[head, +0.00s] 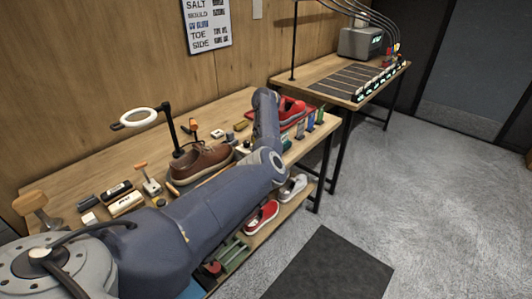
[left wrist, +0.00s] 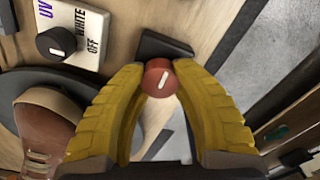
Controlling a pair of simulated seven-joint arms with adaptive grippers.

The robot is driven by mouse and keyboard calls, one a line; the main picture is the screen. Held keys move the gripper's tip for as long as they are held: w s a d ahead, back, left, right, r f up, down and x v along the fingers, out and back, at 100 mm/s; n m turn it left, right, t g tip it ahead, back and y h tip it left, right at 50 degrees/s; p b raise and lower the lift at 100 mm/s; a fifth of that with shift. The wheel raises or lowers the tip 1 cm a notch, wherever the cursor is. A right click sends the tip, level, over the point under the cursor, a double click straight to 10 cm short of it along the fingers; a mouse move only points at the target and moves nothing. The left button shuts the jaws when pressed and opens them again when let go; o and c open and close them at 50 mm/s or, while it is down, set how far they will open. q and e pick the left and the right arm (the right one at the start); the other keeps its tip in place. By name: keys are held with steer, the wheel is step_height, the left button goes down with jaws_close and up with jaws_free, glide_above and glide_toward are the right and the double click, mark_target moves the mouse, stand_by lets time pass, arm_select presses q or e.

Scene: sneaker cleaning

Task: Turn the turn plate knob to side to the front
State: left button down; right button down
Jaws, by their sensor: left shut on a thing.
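In the left wrist view, a round red knob (left wrist: 158,78) with a short white mark sits in front of a dark block (left wrist: 163,47). The white mark is slightly tilted. The yellow fingers of my left gripper (left wrist: 160,72) are shut on the knob, one tip on each side. A dark round plate (left wrist: 90,88) lies at the left, partly behind the left finger. A brown shoe (left wrist: 40,128) is on it; this shoe (head: 200,160) also shows in the head view. In the head view my left arm crosses the table and the gripper is hidden. My right gripper is not in view.
A white panel (left wrist: 88,22) with a black knob (left wrist: 62,43) and UV, WHITE and OFF labels stands close by. In the head view, a ring lamp (head: 140,117) rises behind the shoe. Red shoes (head: 292,108) and small bottles are at the right end. Brushes and blocks lie at left.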

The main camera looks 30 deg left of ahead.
arm_select(q)
steer(key=shift+d+f, duration=0.1)
steer(key=c, duration=0.9)
jaws_free()
step_height(320, 180, up, 12)
